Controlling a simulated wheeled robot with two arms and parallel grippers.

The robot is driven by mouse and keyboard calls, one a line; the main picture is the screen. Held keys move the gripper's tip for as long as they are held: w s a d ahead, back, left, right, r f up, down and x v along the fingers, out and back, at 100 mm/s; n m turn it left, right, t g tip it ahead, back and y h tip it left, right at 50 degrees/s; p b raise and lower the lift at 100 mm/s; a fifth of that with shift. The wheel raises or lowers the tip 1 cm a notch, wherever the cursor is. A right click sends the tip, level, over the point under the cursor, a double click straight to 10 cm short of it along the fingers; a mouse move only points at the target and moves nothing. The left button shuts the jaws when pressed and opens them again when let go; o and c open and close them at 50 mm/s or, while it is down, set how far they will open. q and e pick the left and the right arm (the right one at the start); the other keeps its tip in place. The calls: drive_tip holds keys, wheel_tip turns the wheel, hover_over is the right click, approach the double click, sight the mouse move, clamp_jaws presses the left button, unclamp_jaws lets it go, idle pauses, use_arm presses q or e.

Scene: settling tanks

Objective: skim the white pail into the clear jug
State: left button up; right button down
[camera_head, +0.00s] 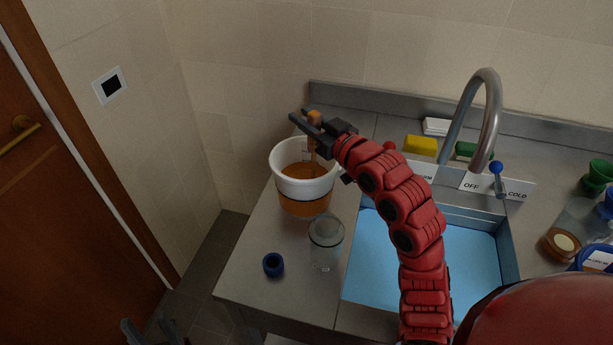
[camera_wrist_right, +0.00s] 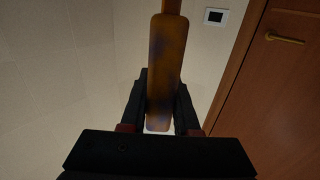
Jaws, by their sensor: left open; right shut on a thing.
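The white pail (camera_head: 276,160) stands on the steel counter left of the sink, with brown liquid inside and an orange-brown lower part. The clear jug (camera_head: 326,244) stands upright in front of it and looks empty. My right gripper (camera_head: 305,124) is above the pail, shut on the orange-brown handle of a tool (camera_head: 314,117). The tool's shaft runs down into the pail; its lower end is hidden. The handle fills the jaws in the right wrist view (camera_wrist_right: 164,70). My left gripper (camera_head: 148,328) is open and empty, low at the bottom left, off the counter.
A blue ring-shaped piece (camera_head: 273,264) lies left of the jug. The blue sink (camera_head: 420,262) and tall tap (camera_head: 489,120) are to the right. A yellow sponge (camera_head: 421,145) lies behind. Bottles and jars (camera_head: 562,243) crowd the far right. A wooden door (camera_head: 70,190) is at left.

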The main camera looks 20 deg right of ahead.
wheel_tip(320, 180, up, 15)
drive_tip(key=p, duration=0.5)
idle(1.3)
drive_tip(key=shift+f, duration=0.1)
idle(0.8)
